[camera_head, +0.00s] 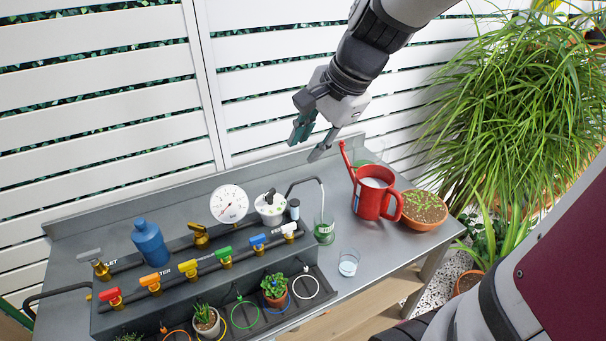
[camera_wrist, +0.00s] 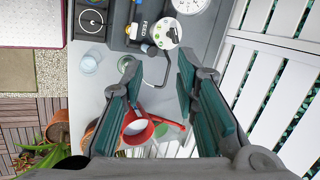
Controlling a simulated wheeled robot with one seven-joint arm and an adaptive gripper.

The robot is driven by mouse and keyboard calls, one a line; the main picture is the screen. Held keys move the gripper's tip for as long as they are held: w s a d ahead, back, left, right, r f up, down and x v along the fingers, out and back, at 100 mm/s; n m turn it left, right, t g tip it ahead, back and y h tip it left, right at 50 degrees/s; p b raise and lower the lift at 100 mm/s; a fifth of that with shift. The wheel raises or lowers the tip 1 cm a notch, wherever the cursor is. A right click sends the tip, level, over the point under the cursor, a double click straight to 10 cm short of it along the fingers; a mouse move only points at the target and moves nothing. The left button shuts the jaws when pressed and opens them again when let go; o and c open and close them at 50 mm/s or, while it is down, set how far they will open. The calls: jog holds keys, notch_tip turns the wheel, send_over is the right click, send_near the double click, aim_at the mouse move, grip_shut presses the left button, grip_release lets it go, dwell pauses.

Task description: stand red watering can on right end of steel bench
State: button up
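The red watering can (camera_head: 373,194) stands upright on the right end of the steel bench (camera_head: 345,243), its spout pointing up and to the left. In the wrist view the red watering can (camera_wrist: 137,128) shows below and between the fingers, partly covered by the left one. My gripper (camera_head: 308,142) is open and empty, raised above the bench behind and to the left of the can, apart from it. The wrist view also shows my gripper (camera_wrist: 157,95) with its two teal-padded fingers spread wide.
A terracotta bowl of seedlings (camera_head: 423,208) stands just right of the can. A clear glass (camera_head: 348,263) and a green-marked beaker (camera_head: 324,230) are to its left. The valve manifold (camera_head: 215,258), gauge (camera_head: 229,203) and blue bottle (camera_head: 149,241) fill the left part. A white slatted fence (camera_head: 265,80) rises behind.

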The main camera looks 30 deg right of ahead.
jog(key=s+a+r+n+h, duration=0.1)
jog(key=s+a+n, duration=0.3)
jog(key=s+n, duration=0.3)
jog(key=s+a+r+n+h, duration=0.1)
jog(key=s+a+r+n, duration=0.1)
jog(key=s+a+n, duration=0.2)
jog(key=s+n, duration=0.3)
jog(key=n, duration=0.1)
jog(key=shift+r+n+t, duration=0.2)
jog(key=shift+n+t, duration=0.2)
